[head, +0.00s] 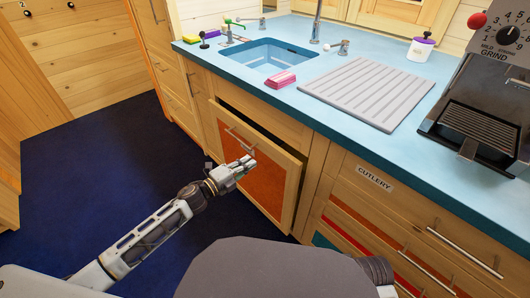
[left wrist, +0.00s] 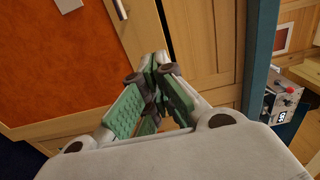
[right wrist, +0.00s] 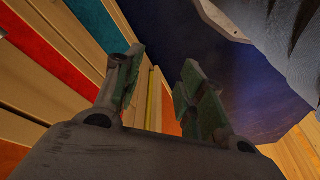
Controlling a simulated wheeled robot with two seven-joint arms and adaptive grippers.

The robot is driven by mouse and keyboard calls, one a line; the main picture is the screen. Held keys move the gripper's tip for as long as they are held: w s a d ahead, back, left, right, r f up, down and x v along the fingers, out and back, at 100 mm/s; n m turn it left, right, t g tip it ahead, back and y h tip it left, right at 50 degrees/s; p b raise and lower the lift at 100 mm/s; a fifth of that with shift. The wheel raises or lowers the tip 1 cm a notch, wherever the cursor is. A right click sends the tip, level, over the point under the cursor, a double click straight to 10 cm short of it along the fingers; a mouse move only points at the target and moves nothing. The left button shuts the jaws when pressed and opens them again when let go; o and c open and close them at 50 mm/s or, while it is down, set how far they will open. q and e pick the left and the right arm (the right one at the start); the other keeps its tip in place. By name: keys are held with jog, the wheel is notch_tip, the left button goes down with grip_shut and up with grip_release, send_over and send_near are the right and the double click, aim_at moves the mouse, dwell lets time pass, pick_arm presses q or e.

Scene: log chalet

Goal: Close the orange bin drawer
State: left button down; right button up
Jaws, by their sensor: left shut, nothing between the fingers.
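The orange bin drawer (head: 268,188) stands partly pulled out from under the sink, with a dark gap behind its top edge. Its front is an orange panel in a wooden frame with a metal bar handle (head: 240,141). My left gripper (head: 250,162) is shut and empty, in front of the drawer front just below the handle. I cannot tell whether it touches. In the left wrist view the orange panel (left wrist: 55,55) fills the upper left, beside the closed fingers (left wrist: 155,65). My right gripper (right wrist: 158,75) is open and empty, close to the cabinet fronts.
The blue counter (head: 300,106) holds a sink (head: 270,57), a pink sponge (head: 280,81), a grey drainboard (head: 368,92) and a coffee grinder (head: 487,100). The cutlery drawer (head: 400,210) is right of the bin drawer. Dark blue floor (head: 95,165) is clear at left.

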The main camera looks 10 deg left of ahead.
aim_at(271, 148)
pick_arm(q)
jog(key=b+x, duration=0.1)
jog(key=x, duration=0.5)
jog(key=shift+w, duration=0.1)
jog(key=shift+w+d, duration=0.4)
jog(key=shift+w, duration=0.1)
jog(key=shift+w+d, duration=0.45)
jog(key=shift+w, duration=0.15)
pick_arm(e)
jog(key=shift+w+a+r+t, duration=0.15)
jog(key=shift+r+t, duration=0.15)
jog(key=shift+r, duration=1)
jog(key=shift+f, duration=0.15)
